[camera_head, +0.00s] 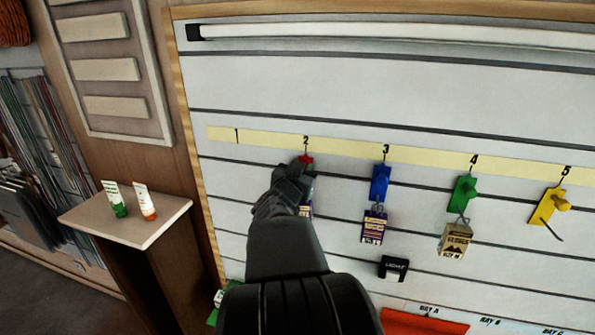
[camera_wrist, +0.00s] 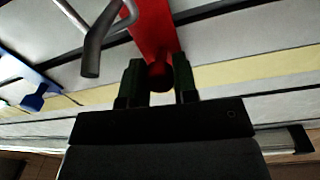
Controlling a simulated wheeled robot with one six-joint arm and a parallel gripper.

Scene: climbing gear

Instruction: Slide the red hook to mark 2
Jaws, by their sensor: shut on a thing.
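The red hook (camera_head: 306,159) is on the slatted wall just below the number 2 on the yellow strip (camera_head: 345,148). Most of it is hidden behind my gripper (camera_head: 298,178) in the head view. In the wrist view, the red hook (camera_wrist: 152,30) has a dark knob between the two fingers of my gripper (camera_wrist: 160,82), which is shut on it. A bent metal prong shows beside the red plate there. A purple-and-white package (camera_head: 306,210) shows partly behind my gripper, below the hook.
Blue (camera_head: 380,183), green (camera_head: 463,193) and yellow (camera_head: 549,205) hooks are under marks 3, 4 and 5. Packages hang from the blue and green ones. The wall under mark 1 is clear. A ledge (camera_head: 125,222) with two tubes stands at left.

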